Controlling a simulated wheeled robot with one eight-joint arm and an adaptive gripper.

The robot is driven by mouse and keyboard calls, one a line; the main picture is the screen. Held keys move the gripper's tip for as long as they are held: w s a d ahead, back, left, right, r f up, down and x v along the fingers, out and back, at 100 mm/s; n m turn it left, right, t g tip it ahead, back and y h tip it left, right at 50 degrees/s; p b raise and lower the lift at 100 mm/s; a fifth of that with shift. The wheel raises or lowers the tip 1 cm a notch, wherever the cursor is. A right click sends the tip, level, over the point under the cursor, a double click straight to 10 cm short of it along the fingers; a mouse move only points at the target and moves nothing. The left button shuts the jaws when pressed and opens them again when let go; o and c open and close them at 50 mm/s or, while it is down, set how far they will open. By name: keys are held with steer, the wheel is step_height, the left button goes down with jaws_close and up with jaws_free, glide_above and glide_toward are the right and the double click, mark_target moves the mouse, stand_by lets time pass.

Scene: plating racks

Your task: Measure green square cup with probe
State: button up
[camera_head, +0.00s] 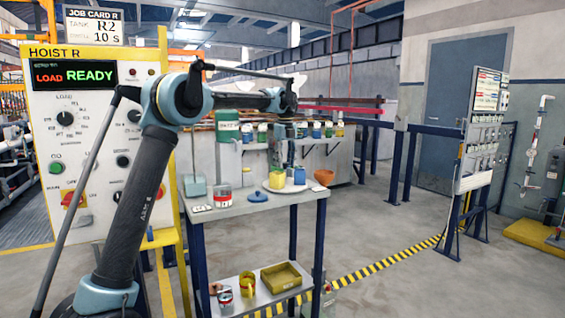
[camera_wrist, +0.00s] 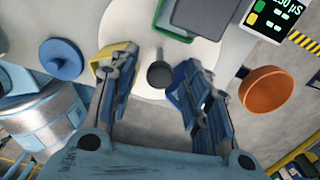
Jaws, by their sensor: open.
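In the wrist view, my gripper (camera_wrist: 158,88) is open, its fingers on either side of a small dark round-ended piece (camera_wrist: 160,74), which looks like the probe's handle. I cannot tell whether they touch it. A yellow square cup (camera_wrist: 103,68) is partly behind the left finger; in the head view the yellow cup (camera_head: 276,182) stands on a white round plate. My gripper (camera_head: 289,160) is above this plate.
A green-edged dark grey box shape (camera_wrist: 205,18) and a meter display (camera_wrist: 272,14) are at the wrist view's top. An orange bowl (camera_head: 325,177), blue lid (camera_head: 257,197) and red-banded can (camera_head: 222,197) stand on the table. The lower shelf holds a yellow tray (camera_head: 281,277).

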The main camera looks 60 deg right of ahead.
step_height(320, 180, up, 12)
stand_by(0.6)
steer(key=shift+w+f, duration=0.1)
steer(key=shift+w, duration=0.05)
stand_by(0.3)
